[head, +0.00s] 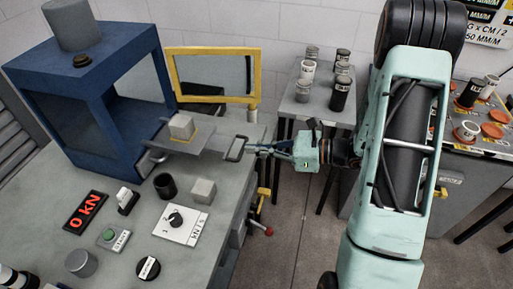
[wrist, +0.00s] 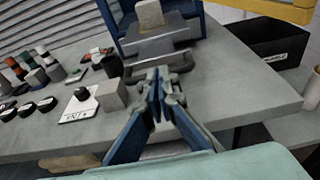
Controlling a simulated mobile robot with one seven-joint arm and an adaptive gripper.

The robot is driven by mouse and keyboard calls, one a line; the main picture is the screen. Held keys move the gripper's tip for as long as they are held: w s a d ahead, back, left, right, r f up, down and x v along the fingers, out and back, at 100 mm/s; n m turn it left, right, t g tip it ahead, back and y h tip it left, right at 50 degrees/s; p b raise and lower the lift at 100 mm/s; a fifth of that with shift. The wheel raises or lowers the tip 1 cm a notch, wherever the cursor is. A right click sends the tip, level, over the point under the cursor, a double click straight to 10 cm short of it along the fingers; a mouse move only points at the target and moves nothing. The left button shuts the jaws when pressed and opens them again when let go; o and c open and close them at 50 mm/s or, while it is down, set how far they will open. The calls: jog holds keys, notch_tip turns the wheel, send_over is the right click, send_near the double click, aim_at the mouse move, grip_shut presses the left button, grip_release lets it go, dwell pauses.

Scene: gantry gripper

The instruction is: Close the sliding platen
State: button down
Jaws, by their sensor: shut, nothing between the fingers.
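The sliding platen (head: 205,141) is a grey plate pulled out of the blue press frame (head: 90,110) toward my gripper. A pale cube (head: 181,126) sits on it. A dark loop handle (head: 236,148) is at its near end. My gripper (head: 254,149) is shut and empty, with its tips right at the handle; I cannot tell if they touch it. In the wrist view, the shut fingers (wrist: 160,78) point at the platen (wrist: 155,47), with the cube (wrist: 150,14) beyond. The fingers hide part of the handle there.
A yellow-framed guard (head: 213,99) stands swung open beside the press. The grey bench (head: 150,250) holds a 0 KN display (head: 86,212), a knob panel (head: 181,223) and a loose grey cube (head: 203,191). A small table (head: 312,109) with several cylinders stands behind.

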jog(key=r+b+x, duration=0.1)
jog(key=x, duration=0.6)
jog(key=r+b+x, duration=0.1)
jog(key=r+x, duration=0.1)
jog(key=x, duration=0.6)
jog(key=r+b+x, duration=0.1)
jog(key=x, duration=0.7)
jog(key=shift+w+a+r, duration=0.3)
jog(key=shift+w+a, duration=0.1)
jog(key=shift+a, duration=0.05)
jog(key=shift+a+r+b, duration=0.1)
jog(key=shift+a+b, duration=0.15)
jog(key=shift+b, duration=0.05)
jog(key=shift+w+d+r, duration=0.1)
